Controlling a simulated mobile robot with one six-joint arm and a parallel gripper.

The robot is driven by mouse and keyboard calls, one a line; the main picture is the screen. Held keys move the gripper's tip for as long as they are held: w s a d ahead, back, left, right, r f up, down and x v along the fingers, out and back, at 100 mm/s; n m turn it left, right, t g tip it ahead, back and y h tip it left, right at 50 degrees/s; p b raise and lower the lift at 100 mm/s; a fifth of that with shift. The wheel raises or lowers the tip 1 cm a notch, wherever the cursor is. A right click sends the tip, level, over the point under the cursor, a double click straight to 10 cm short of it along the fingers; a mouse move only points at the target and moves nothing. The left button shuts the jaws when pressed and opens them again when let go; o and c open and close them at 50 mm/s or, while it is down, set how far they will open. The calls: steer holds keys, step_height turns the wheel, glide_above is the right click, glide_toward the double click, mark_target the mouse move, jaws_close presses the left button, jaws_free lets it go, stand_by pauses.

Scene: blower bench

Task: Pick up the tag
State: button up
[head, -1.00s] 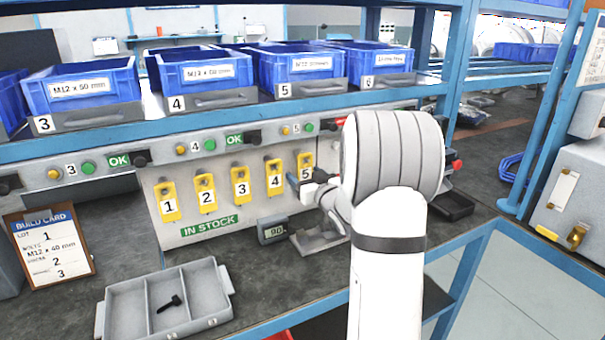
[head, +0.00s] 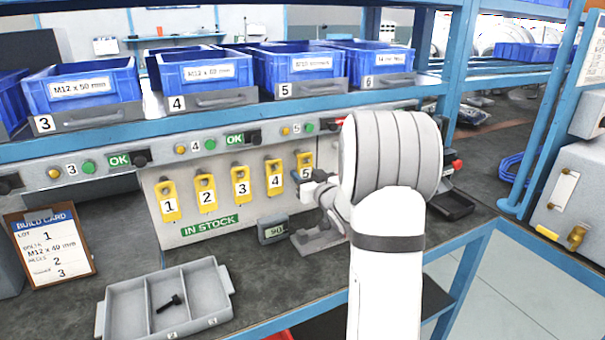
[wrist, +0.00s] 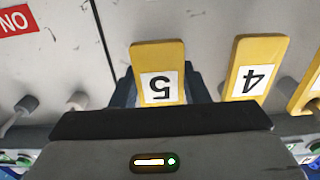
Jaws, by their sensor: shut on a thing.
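Yellow tag 5 (head: 306,160) is at the right end of a row of numbered tags on the grey board. In the wrist view, tag 5 (wrist: 158,55) appears upside down with its white number label between my blue-grey fingers. My gripper (head: 305,178) is shut on this tag at its lower part. The tag's end is hidden behind the gripper body in the wrist view. The tag is upright close to the board; I cannot tell whether it still hangs on its peg. Tag 4 (head: 275,178) hangs just to its left and shows in the wrist view (wrist: 253,68).
Tags 1 (head: 168,200), 2 (head: 205,194) and 3 (head: 240,186) hang further left. A small display (head: 272,230) stands below the board. A grey tray (head: 215,285) holding a black bolt lies in front. Blue bins (head: 205,73) line the shelf above.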

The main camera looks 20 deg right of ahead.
steer(key=shift+r, duration=0.2)
steer(key=shift+r, duration=0.2)
steer(key=s, duration=1.8)
steer(key=shift+d+r+p, duration=0.3)
steer(key=shift+p, duration=0.15)
steer(key=s+b, duration=0.6)
steer(key=s, duration=0.1)
steer(key=shift+s+d, duration=0.15)
steer(key=shift+s, duration=0.1)
